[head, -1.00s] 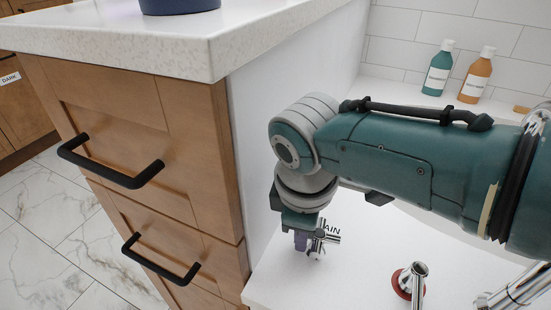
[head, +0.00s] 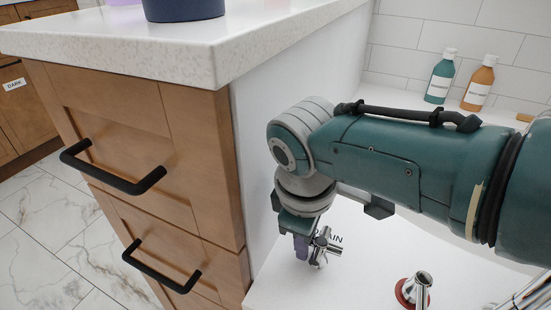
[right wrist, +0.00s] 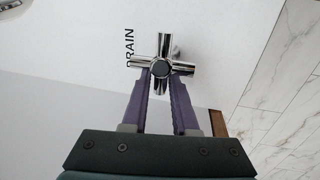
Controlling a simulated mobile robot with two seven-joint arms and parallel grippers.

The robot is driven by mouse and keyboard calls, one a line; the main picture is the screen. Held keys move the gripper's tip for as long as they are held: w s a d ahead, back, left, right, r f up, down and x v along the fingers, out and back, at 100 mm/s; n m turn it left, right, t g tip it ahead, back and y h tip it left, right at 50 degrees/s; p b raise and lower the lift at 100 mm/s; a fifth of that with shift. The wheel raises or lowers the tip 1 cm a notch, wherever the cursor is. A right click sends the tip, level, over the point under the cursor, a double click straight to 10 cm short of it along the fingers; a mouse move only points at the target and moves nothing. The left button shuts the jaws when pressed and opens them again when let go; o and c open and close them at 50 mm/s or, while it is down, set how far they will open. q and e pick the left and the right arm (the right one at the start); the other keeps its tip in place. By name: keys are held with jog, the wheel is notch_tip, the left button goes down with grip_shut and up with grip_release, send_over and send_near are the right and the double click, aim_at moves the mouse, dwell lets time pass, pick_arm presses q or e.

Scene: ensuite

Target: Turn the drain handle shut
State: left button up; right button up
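The drain handle (head: 322,246) is a chrome cross-shaped knob on the white surface, beside black lettering that partly shows as "AIN". In the right wrist view the handle (right wrist: 161,66) has a dark centre cap and several spokes, next to the "RAIN" lettering (right wrist: 129,46). My right gripper (right wrist: 160,77) reaches down to it with two purple fingers. The fingers stand apart, one on each side of the spoke that points toward the gripper, with a narrow gap visible. In the head view the right gripper (head: 302,246) is beside the handle, its fingertips partly hidden. My left gripper is not in view.
A wooden cabinet (head: 125,105) with black pulls and a white countertop (head: 225,60) stands close left of the arm. A chrome fitting with a red base (head: 412,290) is right of the handle. Teal (head: 440,76) and orange (head: 478,84) bottles stand at the back wall.

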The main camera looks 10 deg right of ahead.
jog(key=shift+o, duration=1.2)
notch_tip(320, 180, up, 10)
jog(key=s+a+p, duration=0.1)
jog(key=p, duration=0.7)
jog(key=shift+s+f, duration=0.15)
jog(key=shift+s, duration=0.15)
